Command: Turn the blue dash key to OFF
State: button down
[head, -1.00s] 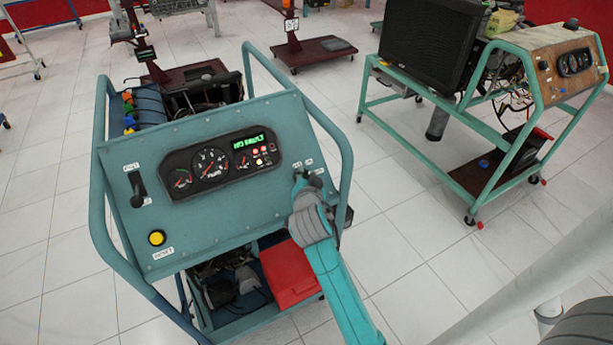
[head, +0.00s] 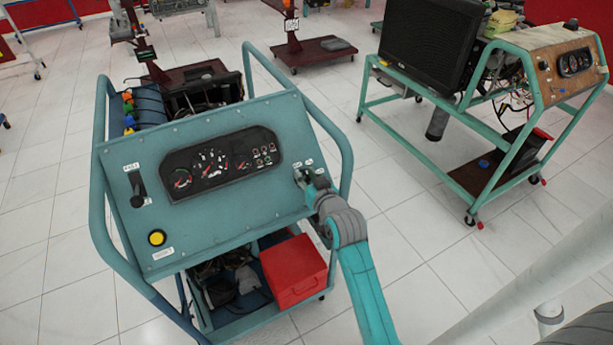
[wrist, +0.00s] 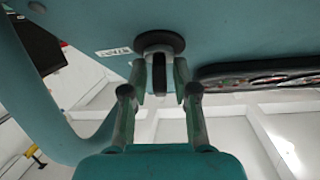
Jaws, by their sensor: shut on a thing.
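The blue dash panel (head: 225,225) slopes on the front trainer. Its key (wrist: 159,73) shows in the wrist view as a dark upright grip on a round black base. My gripper (wrist: 160,92) has one finger on each side of the key and is shut on it. In the head view my gripper (head: 303,179) is at the panel's right side and mostly hides the key. The gauge cluster (head: 222,163) has a dark display and no lit lamps. Small labels stand around the key; the head view is too coarse to read them.
A black lever (head: 137,190) and a yellow button (head: 157,238) are on the panel's left side. Blue tube rails (head: 335,140) flank the panel. A red box (head: 295,270) sits on the lower shelf. A second trainer (head: 540,75) stands at right, with clear floor between.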

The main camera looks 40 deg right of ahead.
jog(key=shift+f+n+t+y, duration=0.1)
jog(key=shift+n+t+y, duration=0.2)
jog(key=shift+n+y, duration=0.5)
jog(key=shift+n, duration=0.5)
jog(key=c, duration=1.2)
grip_release()
jog(key=shift+s, duration=0.1)
jog(key=v, duration=1.2)
